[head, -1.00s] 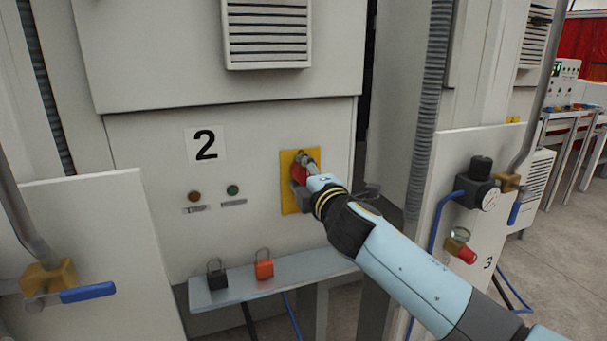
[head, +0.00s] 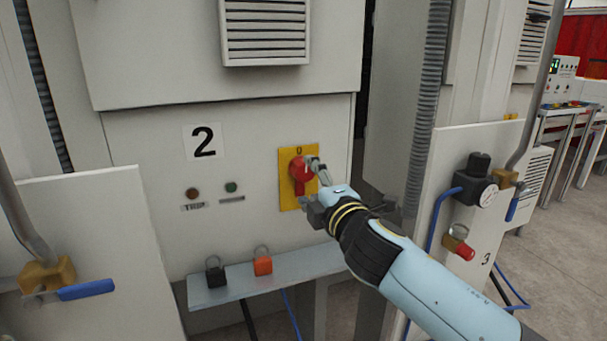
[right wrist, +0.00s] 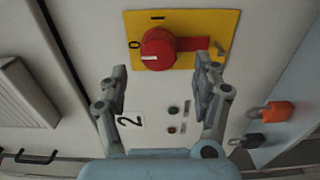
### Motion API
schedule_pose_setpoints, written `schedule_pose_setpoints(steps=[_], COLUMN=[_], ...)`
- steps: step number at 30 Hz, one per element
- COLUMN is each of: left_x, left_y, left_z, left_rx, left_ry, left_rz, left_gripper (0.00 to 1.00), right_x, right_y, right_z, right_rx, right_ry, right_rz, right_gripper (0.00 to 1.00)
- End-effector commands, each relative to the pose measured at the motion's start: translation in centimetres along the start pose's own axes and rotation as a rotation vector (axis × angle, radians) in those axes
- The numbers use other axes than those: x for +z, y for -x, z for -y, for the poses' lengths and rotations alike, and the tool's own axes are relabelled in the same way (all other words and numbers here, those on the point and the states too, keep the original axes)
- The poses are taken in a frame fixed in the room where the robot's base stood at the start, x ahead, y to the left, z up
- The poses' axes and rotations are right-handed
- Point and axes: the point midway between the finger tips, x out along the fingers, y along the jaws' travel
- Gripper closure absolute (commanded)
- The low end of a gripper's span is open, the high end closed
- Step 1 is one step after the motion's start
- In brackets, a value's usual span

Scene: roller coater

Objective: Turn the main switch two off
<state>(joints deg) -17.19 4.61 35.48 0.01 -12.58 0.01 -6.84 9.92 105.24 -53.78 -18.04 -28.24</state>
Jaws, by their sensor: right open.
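The main switch of unit two is a red rotary knob (head: 300,172) on a yellow plate (head: 287,198), right of the number 2 label (head: 204,142). Its handle points straight down in the head view. In the right wrist view the knob (right wrist: 158,49) shows a white mark on the side toward the 0, and its handle points away from the 0. My right gripper (head: 313,187) is open and empty in front of the plate's right side. Its fingers (right wrist: 160,68) stand apart in the wrist view, with the knob beyond the tips. My left gripper is out of view.
A shelf (head: 325,260) below the panel holds a black padlock (head: 215,270) and an orange padlock (head: 262,262). Two small indicator lights sit left of the switch. A valve with a blue lever (head: 86,290) is lower left; a gauge (head: 488,198) is at right.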

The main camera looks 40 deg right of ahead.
Motion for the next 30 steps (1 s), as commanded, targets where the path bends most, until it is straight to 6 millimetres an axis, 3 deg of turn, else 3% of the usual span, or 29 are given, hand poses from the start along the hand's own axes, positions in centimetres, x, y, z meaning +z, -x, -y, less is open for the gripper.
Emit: schedule_pose_setpoints(steps=[4,10,30], left_x=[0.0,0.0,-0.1], left_y=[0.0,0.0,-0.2], left_z=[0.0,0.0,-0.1], left_rx=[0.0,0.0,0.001], left_ry=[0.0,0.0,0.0], left_rz=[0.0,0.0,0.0], left_gripper=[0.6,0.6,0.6], right_x=[0.0,0.0,0.0], right_y=[3.3,5.8,6.2], right_z=[0.1,0.1,0.2], right_rx=[-0.003,-0.001,0.0], right_ry=[0.001,0.0,0.001], right_rz=[0.0,0.0,0.0], right_gripper=[0.34,0.34,0.34])
